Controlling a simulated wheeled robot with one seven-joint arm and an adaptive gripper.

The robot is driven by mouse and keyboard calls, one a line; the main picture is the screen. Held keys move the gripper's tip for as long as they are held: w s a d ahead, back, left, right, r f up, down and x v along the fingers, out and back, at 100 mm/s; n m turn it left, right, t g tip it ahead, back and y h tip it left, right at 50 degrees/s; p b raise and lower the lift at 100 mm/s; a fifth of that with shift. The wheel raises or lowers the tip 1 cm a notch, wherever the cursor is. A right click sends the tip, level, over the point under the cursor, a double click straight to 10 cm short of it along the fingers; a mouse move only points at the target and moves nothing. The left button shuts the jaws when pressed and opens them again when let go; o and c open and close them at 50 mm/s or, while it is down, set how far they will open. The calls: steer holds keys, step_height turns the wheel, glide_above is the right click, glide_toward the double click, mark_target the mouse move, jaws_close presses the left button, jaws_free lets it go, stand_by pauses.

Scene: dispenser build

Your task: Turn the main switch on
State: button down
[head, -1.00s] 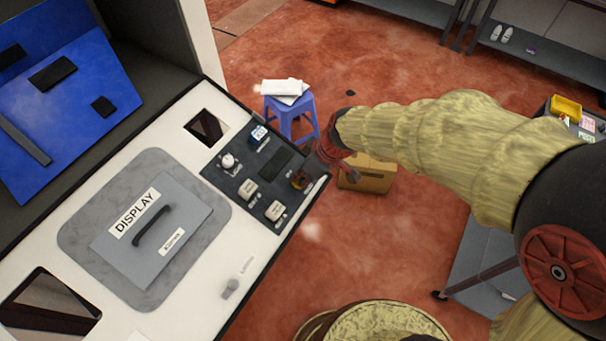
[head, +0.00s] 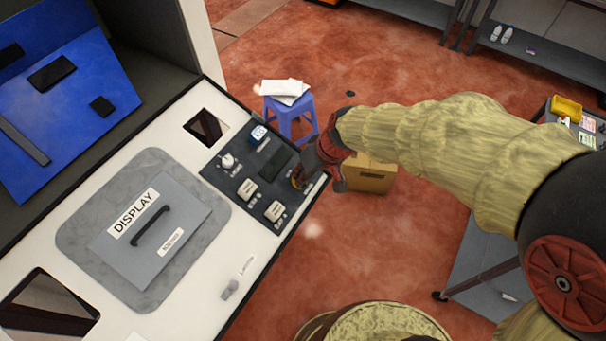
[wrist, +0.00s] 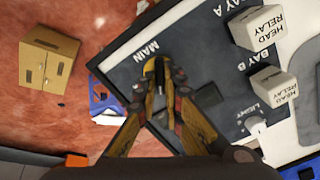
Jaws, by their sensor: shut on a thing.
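The dark control panel (head: 235,185) lies on the white console top. In the wrist view, the MAIN label (wrist: 147,51) is printed on the panel just beyond my fingertips. My gripper (wrist: 161,68) points down at the panel beside this label. Its yellow-black fingers come together at the tips, shut on the small main switch, which they mostly hide. Which way the switch is set cannot be made out. In the head view, my gripper (head: 301,178) reaches the panel's right edge.
White HEAD RELAY blocks (wrist: 255,27) stand on the panel close to my gripper. A grey DISPLAY cover (head: 152,232) with a handle lies on the console. A blue stool (head: 293,118) with papers and a cardboard box (head: 369,177) stand on the floor beyond.

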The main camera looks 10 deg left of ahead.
steer(key=m+p, duration=0.1)
steer(key=m, duration=0.4)
steer(key=shift+d+m+p, duration=0.1)
steer(key=shift+m+p, duration=0.2)
steer(key=m+p, duration=0.2)
steer(key=m, duration=0.3)
steer(key=shift+m+p, duration=0.3)
steer(key=shift+m, duration=0.1)
steer(key=c, duration=2)
jaws_free()
steer(key=shift+o, duration=0.4)
steer(key=v, duration=1.2)
